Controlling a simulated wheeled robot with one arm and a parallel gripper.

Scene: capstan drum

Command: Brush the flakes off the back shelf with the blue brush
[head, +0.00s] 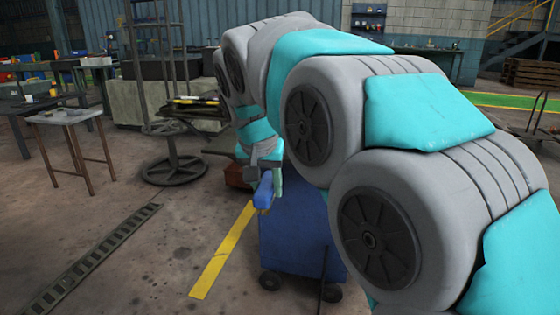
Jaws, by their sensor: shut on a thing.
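My gripper (271,174) hangs at the end of my arm, near the middle of the picture. It is shut on the blue brush (264,190), which points down, with a small yellowish part at its lower end. The brush is small in view, and its bristles cannot be made out clearly. Behind it in the picture is a blue wheeled cabinet (300,245); whether the brush touches it I cannot tell. I cannot make out any flakes. Which surface is the back shelf is unclear, and my arm hides much of the middle and right.
A small table (66,116) stands at the left, near a dark round-based stand (174,170). A workbench (430,49) is at the back wall, with wooden pallets (531,73) at the far right. Open floor with a yellow stripe (222,252) and a grating (92,262) lies front left.

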